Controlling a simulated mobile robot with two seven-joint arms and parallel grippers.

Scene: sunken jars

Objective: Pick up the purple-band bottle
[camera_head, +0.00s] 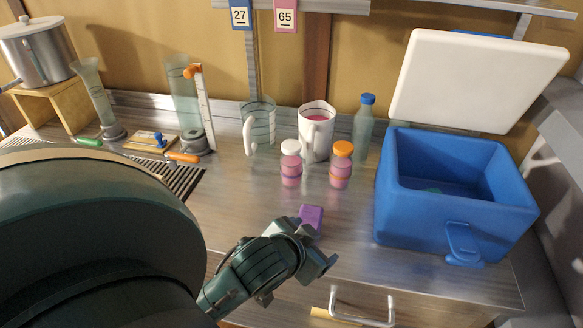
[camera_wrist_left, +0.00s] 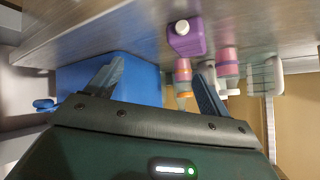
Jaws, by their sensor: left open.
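A small purple bottle (camera_head: 312,216) stands on the metal counter near its front, partly hidden behind my left gripper (camera_head: 320,248) in the head view. In the left wrist view the purple bottle (camera_wrist_left: 187,42) shows a white cap and lies above the right finger; I cannot make out a separate band on it. My left gripper also shows in the wrist view (camera_wrist_left: 158,72), with its fingers apart and nothing between them. Two jars with pink contents stand behind the bottle, one white-capped (camera_head: 291,165) and one orange-capped (camera_head: 341,168). My right gripper is not in view.
A blue cooler (camera_head: 455,215) with its white lid open stands at the right. A white pitcher (camera_head: 316,135), a clear beaker (camera_head: 260,125) and a blue-capped bottle (camera_head: 363,130) stand behind the jars. A drawer handle (camera_head: 362,308) juts out below the counter's front edge.

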